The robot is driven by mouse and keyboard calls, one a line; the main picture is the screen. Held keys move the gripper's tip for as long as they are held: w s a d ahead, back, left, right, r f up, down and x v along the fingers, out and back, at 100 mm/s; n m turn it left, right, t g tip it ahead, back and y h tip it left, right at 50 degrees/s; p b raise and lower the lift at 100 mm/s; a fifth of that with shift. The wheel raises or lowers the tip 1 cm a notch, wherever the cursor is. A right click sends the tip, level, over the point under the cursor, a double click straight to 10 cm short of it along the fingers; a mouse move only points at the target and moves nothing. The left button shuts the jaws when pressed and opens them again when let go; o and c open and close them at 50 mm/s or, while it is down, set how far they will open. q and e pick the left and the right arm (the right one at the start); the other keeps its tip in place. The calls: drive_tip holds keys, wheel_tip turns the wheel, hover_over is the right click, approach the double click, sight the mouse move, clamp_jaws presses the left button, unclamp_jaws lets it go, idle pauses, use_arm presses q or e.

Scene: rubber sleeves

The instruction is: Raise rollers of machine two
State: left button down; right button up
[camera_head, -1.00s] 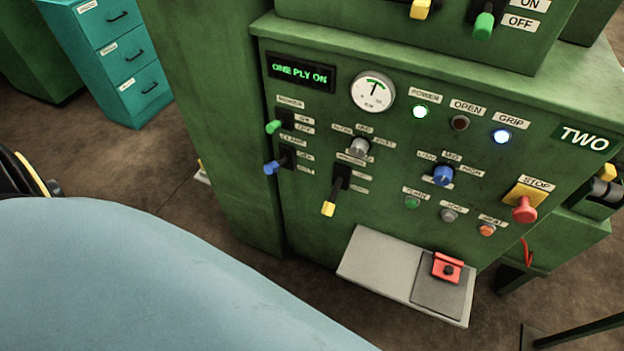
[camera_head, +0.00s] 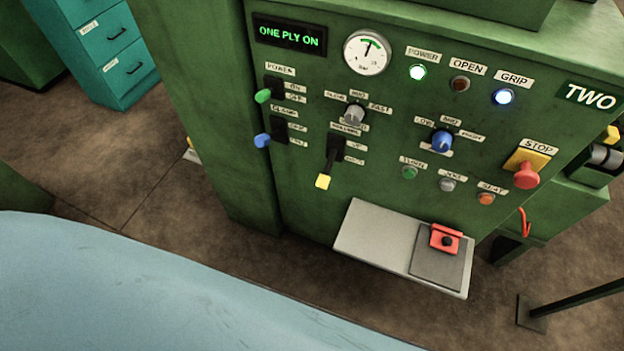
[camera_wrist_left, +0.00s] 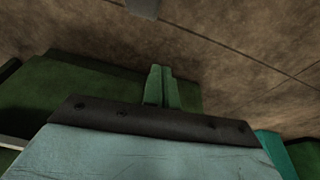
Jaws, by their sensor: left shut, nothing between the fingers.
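Machine two is the green cabinet with the TWO plate (camera_head: 590,96) in the head view. The rollers lever (camera_head: 323,181) has a yellow tip and hangs down from a dark slot plate below the grey knob. Small labels beside it seem to read up and down. The display (camera_head: 289,35) reads ONE PLY ON. My left gripper (camera_wrist_left: 161,85) shows in the left wrist view as two narrow greenish fingers together, empty, over the floor and apart from the lever. Neither gripper shows in the head view.
Nearby controls are the green power lever (camera_head: 263,96), blue clamp lever (camera_head: 262,140), grey knob (camera_head: 354,114), blue knob (camera_head: 442,140) and red stop button (camera_head: 526,175). A grey shelf (camera_head: 375,235) with a red-topped switch juts out below. Teal drawers (camera_head: 125,70) stand behind left.

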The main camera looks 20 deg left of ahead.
use_arm(q)
drive_tip(key=w+a+r+n+t+h+b, duration=0.1)
drive_tip(key=w+a+n+t+b, duration=0.15)
drive_tip(key=w, duration=0.65)
drive_tip(key=w+a+r+n+t+b, duration=0.1)
drive_tip(key=w+a+n+b, duration=0.2)
drive_tip(key=w, duration=0.6)
drive_tip(key=w+d+r+n+t+h+b, duration=0.1)
drive_tip(key=w+r+n+t+h+b, duration=0.25)
drive_tip(key=w+r+b, duration=0.65)
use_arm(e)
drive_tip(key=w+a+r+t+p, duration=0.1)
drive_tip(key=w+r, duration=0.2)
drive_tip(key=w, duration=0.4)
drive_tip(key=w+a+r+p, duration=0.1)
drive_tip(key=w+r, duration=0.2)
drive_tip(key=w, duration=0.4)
use_arm(q)
drive_tip(key=w+d+r+n+t+h+b, duration=0.1)
drive_tip(key=w+d+r+h+b, duration=0.1)
drive_tip(key=r, duration=0.4)
drive_tip(key=w+d+r+n+t+h+b, duration=0.1)
drive_tip(key=w+d+r+h+b, duration=0.2)
drive_tip(key=w+d+r+b, duration=0.1)
wheel_tip(320, 180, up, 3)
drive_tip(key=shift+w+f+b, duration=0.15)
drive_tip(key=shift+w+b, duration=0.3)
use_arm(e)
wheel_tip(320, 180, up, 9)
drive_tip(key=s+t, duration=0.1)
